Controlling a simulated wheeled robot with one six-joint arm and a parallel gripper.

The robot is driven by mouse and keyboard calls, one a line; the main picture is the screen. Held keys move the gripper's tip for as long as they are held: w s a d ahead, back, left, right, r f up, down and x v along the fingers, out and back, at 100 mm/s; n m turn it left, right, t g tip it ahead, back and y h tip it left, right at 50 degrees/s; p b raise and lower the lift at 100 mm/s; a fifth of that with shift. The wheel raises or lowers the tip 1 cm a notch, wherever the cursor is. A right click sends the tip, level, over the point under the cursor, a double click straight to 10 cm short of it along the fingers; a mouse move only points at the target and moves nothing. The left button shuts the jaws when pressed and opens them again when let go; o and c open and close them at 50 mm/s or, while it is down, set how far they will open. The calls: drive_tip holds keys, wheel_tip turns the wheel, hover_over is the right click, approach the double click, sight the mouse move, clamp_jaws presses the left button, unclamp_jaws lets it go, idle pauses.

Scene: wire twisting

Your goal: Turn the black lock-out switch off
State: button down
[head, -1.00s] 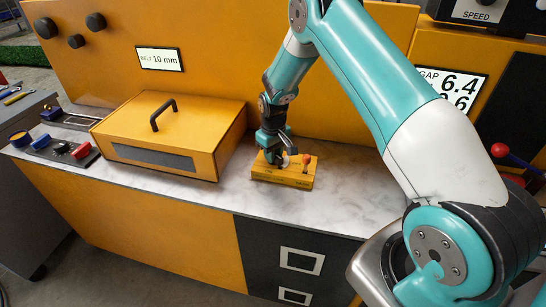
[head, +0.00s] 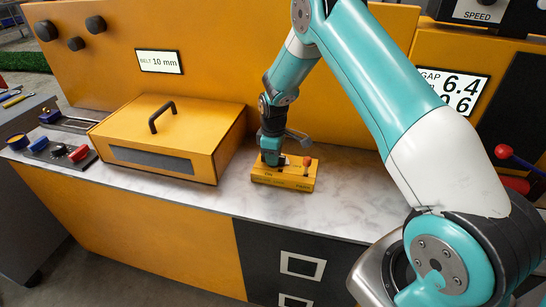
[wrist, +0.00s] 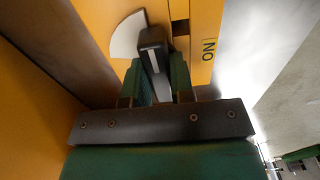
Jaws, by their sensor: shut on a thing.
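The black lock-out switch (wrist: 153,45) is a dark lever with a pale stripe on a yellow box, seen in the wrist view. The green fingers of my gripper (wrist: 158,78) are closed on both sides of it. A white plate (wrist: 127,36) shows beside the lever, and an ON label (wrist: 208,49) is to its right. In the head view the low yellow box (head: 297,184) sits on the counter, and my gripper (head: 271,161) points down onto its left part, hiding the switch there.
A red knob (head: 307,162) stands on the box's right part. A large orange case (head: 190,125) with a handle is to the left. The orange back panel (head: 330,100) rises close behind. The marble counter (head: 210,200) is clear in front.

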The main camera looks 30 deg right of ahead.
idle(0.4)
drive_tip(key=c, duration=1)
unclamp_jaws()
wheel_tip(320, 180, up, 18)
drive_tip(key=shift+f+b, duration=0.25)
drive_tip(key=shift+b, duration=0.8)
drive_tip(key=s+a+r+y, duration=0.1)
drive_tip(key=s+a+r, duration=0.2)
drive_tip(key=s+a, duration=0.3)
drive_tip(key=s+a+r+m+y, duration=0.1)
drive_tip(key=s+a+r, duration=0.2)
drive_tip(key=s+a, duration=0.35)
drive_tip(key=s+a+r+y, duration=0.15)
drive_tip(key=s+a, duration=0.25)
drive_tip(key=s, duration=0.5)
drive_tip(key=shift+m+y, duration=0.35)
drive_tip(key=shift+m, duration=0.15)
drive_tip(key=s+a, duration=0.1)
drive_tip(key=s, duration=0.2)
drive_tip(key=s+a, duration=0.1)
drive_tip(key=s, duration=0.3)
drive_tip(key=s+a, duration=0.1)
drive_tip(key=s, duration=0.3)
drive_tip(key=shift+s+r, duration=0.15)
drive_tip(key=shift+r, duration=0.05)
